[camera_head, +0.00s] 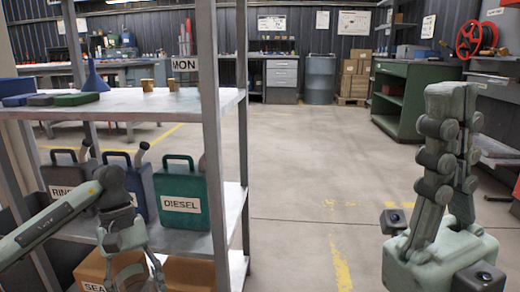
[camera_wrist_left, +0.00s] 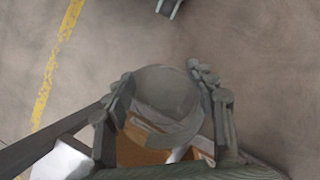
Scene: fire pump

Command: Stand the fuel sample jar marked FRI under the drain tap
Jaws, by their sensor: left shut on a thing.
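My left gripper (camera_head: 138,272) is low in front of the shelf unit in the head view. In the left wrist view its fingers (camera_wrist_left: 168,108) are shut on a round, grey, see-through jar (camera_wrist_left: 165,90), one finger on each side. No FRI mark can be read on the jar. A MON label (camera_head: 185,65) shows on the upper shelf (camera_head: 150,100), beside small brass-coloured pieces (camera_head: 147,85). My right gripper (camera_head: 453,95) points up at the right, away from the shelves; its fingers overlap from this side, so its opening is unclear. I cannot make out a drain tap.
A green DIESEL can (camera_head: 181,185), a blue can (camera_head: 143,190) and a RINSE-like can (camera_head: 62,172) stand on the middle shelf. A cardboard box marked SEA (camera_head: 92,268) is below. A shelf post (camera_head: 211,130) rises beside them. The floor (camera_head: 300,180) to the right is clear.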

